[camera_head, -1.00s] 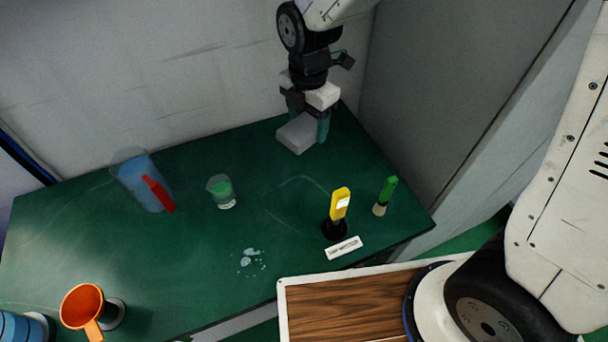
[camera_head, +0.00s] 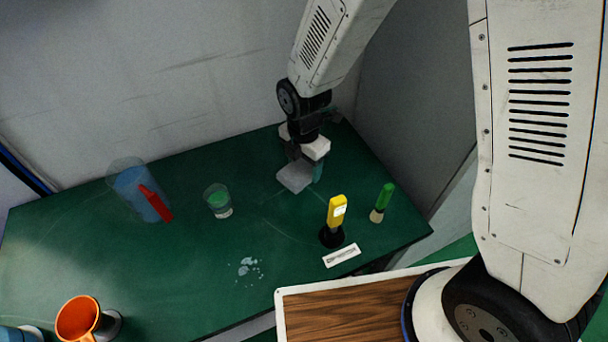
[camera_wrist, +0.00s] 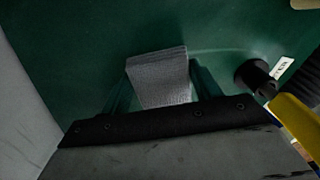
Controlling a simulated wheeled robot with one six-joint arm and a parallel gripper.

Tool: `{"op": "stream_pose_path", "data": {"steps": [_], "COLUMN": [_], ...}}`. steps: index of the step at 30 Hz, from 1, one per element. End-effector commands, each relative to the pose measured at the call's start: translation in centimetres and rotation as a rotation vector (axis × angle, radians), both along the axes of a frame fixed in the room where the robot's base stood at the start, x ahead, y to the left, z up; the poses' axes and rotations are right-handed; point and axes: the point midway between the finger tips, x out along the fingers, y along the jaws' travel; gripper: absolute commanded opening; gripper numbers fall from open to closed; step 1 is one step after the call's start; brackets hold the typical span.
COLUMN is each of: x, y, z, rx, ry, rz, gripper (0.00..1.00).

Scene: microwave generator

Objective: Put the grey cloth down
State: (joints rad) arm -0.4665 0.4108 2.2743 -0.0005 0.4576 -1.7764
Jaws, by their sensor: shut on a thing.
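The grey cloth (camera_head: 294,178) is a folded, flat-sided block at the back of the green table, near the back right corner. My gripper (camera_head: 304,168) points down over it and is shut on it. The cloth is low, at or just above the table top; I cannot tell whether it touches. In the wrist view the cloth (camera_wrist: 160,75) sits between the two teal fingers of my gripper (camera_wrist: 163,85), and its near end is hidden by the gripper body.
A yellow device (camera_head: 337,210) stands in a black holder with a white label (camera_head: 342,255) before it.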

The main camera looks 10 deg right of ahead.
Motion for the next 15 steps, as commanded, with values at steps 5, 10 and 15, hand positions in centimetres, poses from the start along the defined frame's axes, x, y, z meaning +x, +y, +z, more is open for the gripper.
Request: {"op": "stream_pose_path", "data": {"steps": [5, 10, 15], "x": [-0.1, 0.0, 0.0], "y": [0.0, 0.0, 0.0], "z": [-1.8, -4.1, -4.2], "rx": [-0.001, -0.001, 0.001], "ry": [0.003, 0.002, -0.001], "rz": [0.000, 0.000, 0.000], "gripper": [0.34, 0.34, 0.34]}}
